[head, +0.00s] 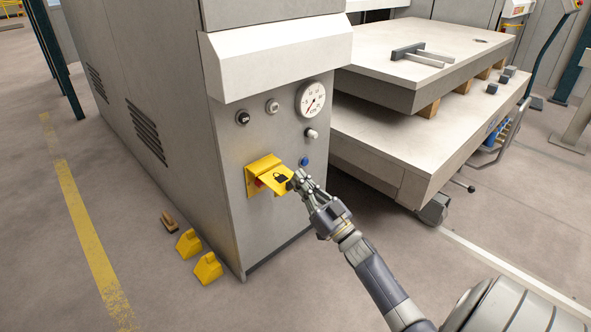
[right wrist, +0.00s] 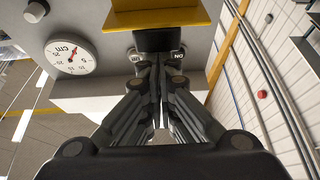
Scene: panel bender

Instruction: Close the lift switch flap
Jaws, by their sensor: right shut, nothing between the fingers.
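The lift switch flap (head: 278,178) is a yellow plate with a black padlock mark. It sticks out from a yellow switch housing (head: 252,186) on the grey cabinet's front, so it stands open. A bit of red shows behind it, mostly hidden. My right gripper (head: 298,180) is shut and empty, with its fingertips at the flap's right outer edge. In the right wrist view the yellow flap (right wrist: 165,19) crosses the top, just beyond the shut fingertips (right wrist: 159,58). I cannot tell whether they touch it. My left gripper is not in view.
The grey cabinet (head: 225,160) carries a round gauge (head: 311,99), knobs and a blue button (head: 304,161) close to my gripper. A lift table (head: 385,150) stands to the right. Yellow wedges (head: 208,268) lie on the floor at left. Open floor lies in front.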

